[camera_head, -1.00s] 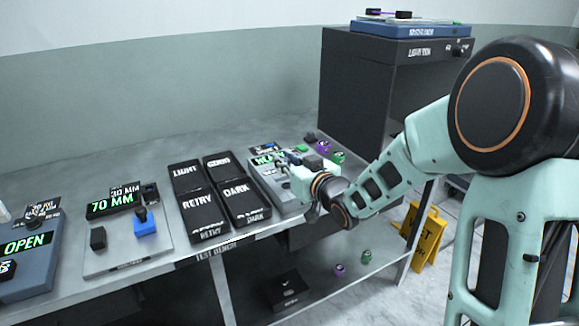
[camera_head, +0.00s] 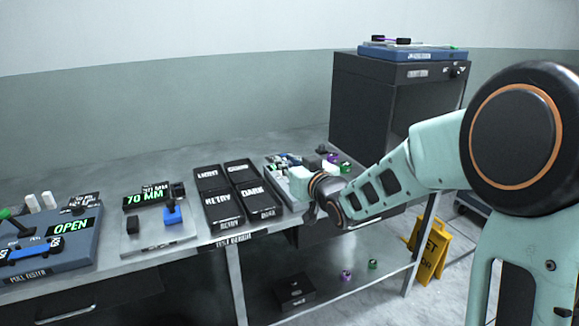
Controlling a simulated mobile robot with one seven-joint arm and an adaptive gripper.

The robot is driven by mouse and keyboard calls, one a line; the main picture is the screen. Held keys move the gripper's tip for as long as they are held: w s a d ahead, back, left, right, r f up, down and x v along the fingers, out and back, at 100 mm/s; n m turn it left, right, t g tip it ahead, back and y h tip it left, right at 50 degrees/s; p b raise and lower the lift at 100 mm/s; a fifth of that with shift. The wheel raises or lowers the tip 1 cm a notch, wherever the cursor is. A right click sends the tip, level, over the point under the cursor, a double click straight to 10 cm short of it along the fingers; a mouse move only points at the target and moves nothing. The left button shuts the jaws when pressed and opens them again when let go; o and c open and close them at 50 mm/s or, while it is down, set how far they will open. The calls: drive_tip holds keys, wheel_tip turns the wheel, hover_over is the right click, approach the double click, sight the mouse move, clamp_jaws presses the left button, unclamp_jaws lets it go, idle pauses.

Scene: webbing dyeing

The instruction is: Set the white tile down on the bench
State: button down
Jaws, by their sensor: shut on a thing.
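My gripper (camera_head: 290,168) is over the right end of the grey test bench (camera_head: 215,247), just right of the black trays. It is small and partly hidden by its own wrist. It is shut, but the white tile between its fingers cannot be made out clearly. Whether the tile touches anything below is also hidden. The black trays (camera_head: 240,193), with labels including RETRY and DARK, stand at the middle of the bench.
A gauge with a 70 MM display (camera_head: 147,197) and a blue pull tester (camera_head: 55,250) stand left. A black cabinet (camera_head: 365,110) is behind the gripper. Purple and green spools (camera_head: 345,167) lie near it. A yellow floor sign (camera_head: 430,250) stands at right.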

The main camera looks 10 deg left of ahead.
drive_tip(key=shift+s+r, duration=0.1)
drive_tip(key=shift+s, duration=0.05)
drive_tip(key=shift+s+d, duration=0.1)
drive_tip(key=shift+d, duration=0.25)
drive_tip(key=s+d+f+m+t+h, duration=0.1)
drive_tip(key=s+d+f+m+h, duration=0.15)
drive_tip(key=d, duration=0.55)
drive_tip(key=s+d+f+m+t+h, duration=0.1)
drive_tip(key=d+f+m+h, duration=0.15)
drive_tip(key=d, duration=0.55)
drive_tip(key=s+d+f+m+t+h, duration=0.15)
drive_tip(key=d+h, duration=0.25)
drive_tip(key=d, duration=0.5)
wheel_tip(320, 180, up, 17)
drive_tip(key=p, duration=1.8)
drive_tip(key=shift+w+a+r+g+p, duration=0.15)
drive_tip(key=shift+a+r+g+p, duration=0.1)
drive_tip(key=shift+g+p, duration=0.2)
